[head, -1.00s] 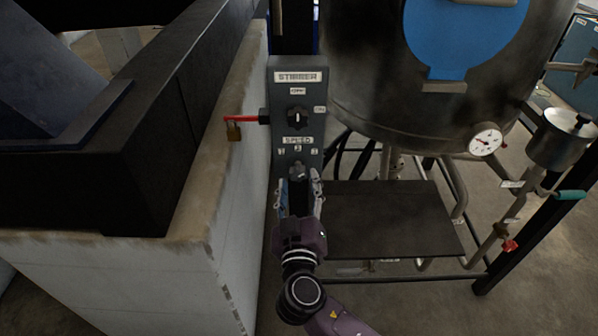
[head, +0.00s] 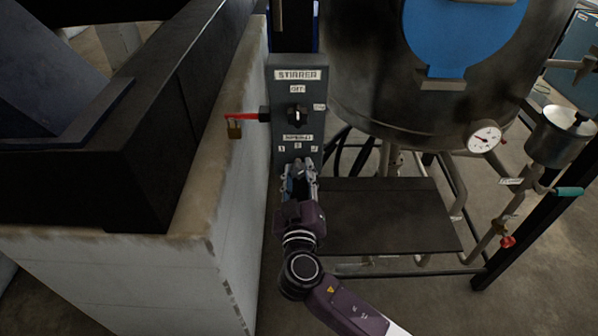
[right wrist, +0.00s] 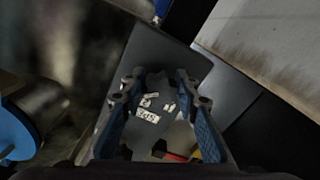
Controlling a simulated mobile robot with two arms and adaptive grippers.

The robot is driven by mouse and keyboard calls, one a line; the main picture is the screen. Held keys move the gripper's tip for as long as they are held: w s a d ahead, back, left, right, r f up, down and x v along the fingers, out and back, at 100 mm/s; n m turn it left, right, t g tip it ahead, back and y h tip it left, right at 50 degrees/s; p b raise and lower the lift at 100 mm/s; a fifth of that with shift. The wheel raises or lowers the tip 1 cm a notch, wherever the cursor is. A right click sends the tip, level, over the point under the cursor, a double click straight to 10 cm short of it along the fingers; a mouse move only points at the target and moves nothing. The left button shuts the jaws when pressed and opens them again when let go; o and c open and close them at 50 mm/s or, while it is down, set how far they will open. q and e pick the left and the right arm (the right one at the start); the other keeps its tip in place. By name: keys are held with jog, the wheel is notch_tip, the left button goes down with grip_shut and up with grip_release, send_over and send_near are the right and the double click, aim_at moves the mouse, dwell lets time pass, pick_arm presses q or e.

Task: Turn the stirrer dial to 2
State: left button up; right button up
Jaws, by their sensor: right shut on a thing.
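The grey stirrer panel (head: 285,80) stands upright beside the pale wall. Its upper black knob (head: 297,115) sits below the OFF label. The lower speed dial (head: 299,171) is under the SPEED label (head: 298,138) and a row of small number labels. My right gripper (head: 299,166) is at the lower dial, with its fingers shut on it; they hide most of it, so I cannot read its setting. In the right wrist view, the two fingers (right wrist: 158,82) straddle the dial area, with the labels beyond. My left gripper is not in view.
A steel tank (head: 370,90) with a gauge (head: 484,137) stands to the right. A dark flat plate (head: 390,215) lies below the tank, right of my right arm.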

jog(key=shift+n, duration=0.3)
jog(key=n, duration=0.4)
jog(key=shift+d+r+n, duration=0.1)
jog(key=shift+n, duration=2.5)
jog(key=o, duration=1.2)
jog(key=s, duration=1.2)
